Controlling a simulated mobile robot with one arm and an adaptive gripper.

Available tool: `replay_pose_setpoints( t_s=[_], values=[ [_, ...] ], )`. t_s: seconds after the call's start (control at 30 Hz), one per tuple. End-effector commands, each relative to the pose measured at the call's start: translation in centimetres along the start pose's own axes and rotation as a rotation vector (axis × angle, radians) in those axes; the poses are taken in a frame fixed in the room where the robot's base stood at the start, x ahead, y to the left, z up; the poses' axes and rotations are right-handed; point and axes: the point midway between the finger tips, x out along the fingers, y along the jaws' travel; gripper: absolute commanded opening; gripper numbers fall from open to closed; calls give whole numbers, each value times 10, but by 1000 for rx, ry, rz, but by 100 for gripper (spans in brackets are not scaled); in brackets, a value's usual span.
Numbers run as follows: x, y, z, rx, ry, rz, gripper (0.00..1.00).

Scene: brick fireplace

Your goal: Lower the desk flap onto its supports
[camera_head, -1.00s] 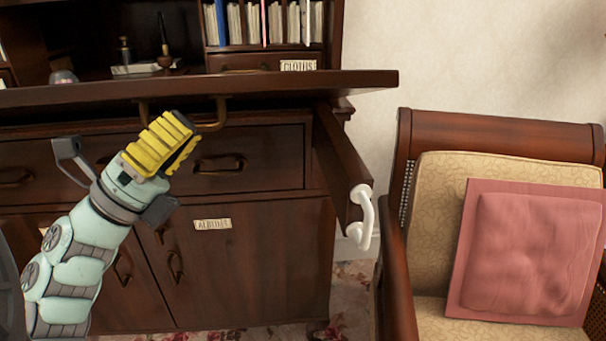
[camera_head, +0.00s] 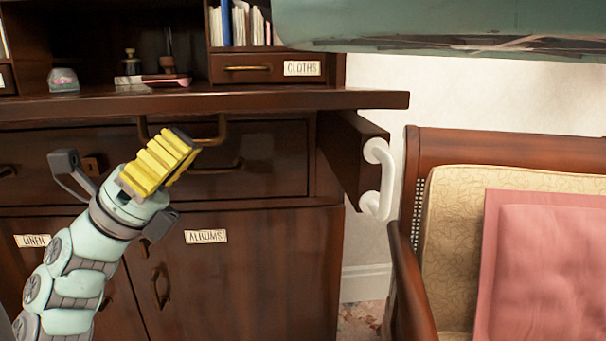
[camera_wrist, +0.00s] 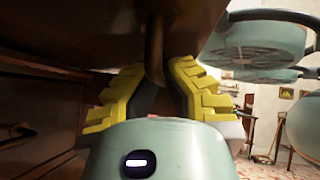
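The desk flap (camera_head: 290,101) is a dark wooden board seen nearly edge-on, lying about level across the desk. A brass bail handle (camera_head: 222,132) hangs under its front edge; it also shows in the wrist view (camera_wrist: 154,50). My gripper (camera_head: 178,146) is under the flap. In the wrist view its yellow fingers (camera_wrist: 155,80) flank the handle bar and look closed on it. The right support (camera_head: 345,150), a pulled-out wooden slide with a white handle (camera_head: 377,180), is beneath the flap's right end. Whether they touch is unclear. The left support is not visible.
An armchair (camera_head: 415,160) with a pink cushion (camera_head: 535,260) stands close to the right support. Small items, including a glass piece (camera_head: 63,80), stand behind the flap. A teal part of mine covers the upper right. Drawers and cupboard doors (camera_head: 240,270) are below.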

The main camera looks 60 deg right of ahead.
Motion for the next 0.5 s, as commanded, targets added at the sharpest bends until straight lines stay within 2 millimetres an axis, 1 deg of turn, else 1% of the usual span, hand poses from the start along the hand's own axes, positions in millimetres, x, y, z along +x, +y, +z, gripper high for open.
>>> replay_pose_setpoints(
  t_s=[0.3, 0.33, 0.5],
  values=[
    [1, -1, 1, 0, -2, -5, 0],
    [1, -1, 1, 0, -2, -5, 9],
    [1, -1, 1, -1, -2, -5, 27]
  ],
)
